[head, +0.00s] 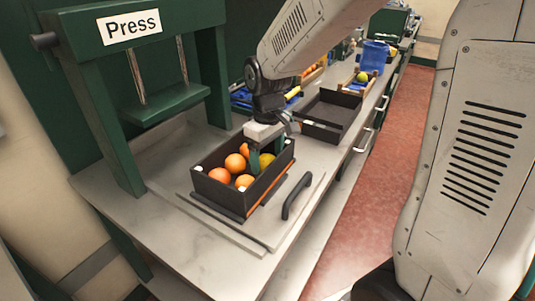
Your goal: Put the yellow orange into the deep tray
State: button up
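A dark crate (221,198) on the counter holds several orange fruits (235,163) on its left side. A yellower fruit, the yellow orange (267,160), lies in its right part. My gripper (264,158) reaches down into the crate from above. One greenish finger shows just left of the yellow orange. The other finger is mostly hidden, so I cannot tell whether the gripper is open or shut, or whether it touches the fruit. An empty dark tray (332,113) stands behind the crate to the right; I cannot tell if it is the deep tray.
The crate stands on a pale board (257,230) with a dark handle (296,196). A green press (166,104) rises at the left. Further back are a yellow-green fruit (362,77) and a blue container (375,55). The counter's front left is clear.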

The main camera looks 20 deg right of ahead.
jog(key=shift+r, duration=4.5)
jog(key=s+d+r+m, duration=0.1)
jog(key=s+m, duration=0.1)
jog(key=s, duration=0.9)
jog(key=s+d+r+m+t, duration=0.1)
jog(key=s+d+m, duration=0.1)
jog(key=s, duration=1)
jog(key=shift+m, duration=0.6)
